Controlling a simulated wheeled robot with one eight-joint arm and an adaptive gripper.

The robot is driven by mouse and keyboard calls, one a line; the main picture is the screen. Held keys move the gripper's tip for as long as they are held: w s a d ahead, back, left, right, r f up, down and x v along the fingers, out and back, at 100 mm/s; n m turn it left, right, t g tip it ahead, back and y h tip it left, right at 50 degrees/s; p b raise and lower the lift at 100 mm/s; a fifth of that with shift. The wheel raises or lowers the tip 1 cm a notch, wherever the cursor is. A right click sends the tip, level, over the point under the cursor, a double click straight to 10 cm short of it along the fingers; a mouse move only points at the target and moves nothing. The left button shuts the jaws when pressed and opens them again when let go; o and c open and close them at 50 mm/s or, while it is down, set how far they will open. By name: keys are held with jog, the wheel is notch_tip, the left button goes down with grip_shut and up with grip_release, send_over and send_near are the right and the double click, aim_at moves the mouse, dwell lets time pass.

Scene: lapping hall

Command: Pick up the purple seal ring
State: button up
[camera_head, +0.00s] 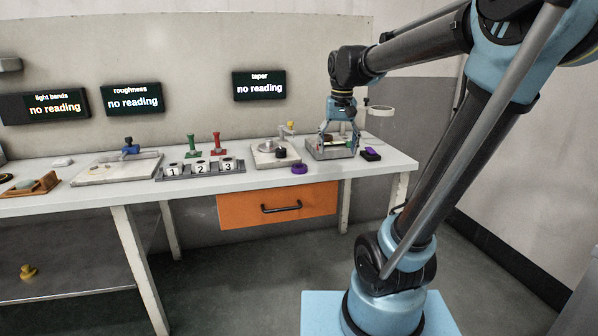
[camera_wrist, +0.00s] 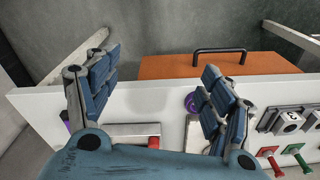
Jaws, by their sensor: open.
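The purple seal ring (camera_head: 299,169) lies flat on the white bench near its front edge, above the orange drawer. In the wrist view the ring (camera_wrist: 190,103) shows at the inner side of the right finger, which partly hides it. My gripper (camera_head: 339,150) is open and empty, low over the grey device to the right of the ring. In the wrist view its two blue padded fingers (camera_wrist: 160,63) are spread wide, with the bench edge and drawer between them.
The grey box-like device (camera_head: 318,150) is under my gripper. A black block with a purple top (camera_head: 371,153) lies to its right. A round plate fixture (camera_head: 265,158) stands behind the ring, and a numbered rack (camera_head: 190,172) is to the left. The orange drawer (camera_head: 245,210) is shut below.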

jog(key=w+a+r, duration=0.5)
jog(key=w+a, duration=0.7)
jog(key=w, duration=0.1)
send_over(299, 164)
jog(key=s, duration=0.3)
jog(key=shift+g, duration=0.4)
jog(key=f, duration=1.1)
jog(key=shift+w+d+f, duration=0.2)
jog(key=shift+f, duration=0.1)
jog(key=shift+w+a+f, duration=0.1)
jog(key=shift+w+f, duration=0.05)
jog(key=shift+f, duration=1.2)
jog(key=shift+w+a+f, duration=0.1)
jog(key=shift+f, duration=1.2)
jog(key=shift+c, duration=0.5)
jog(key=c, duration=1.1)
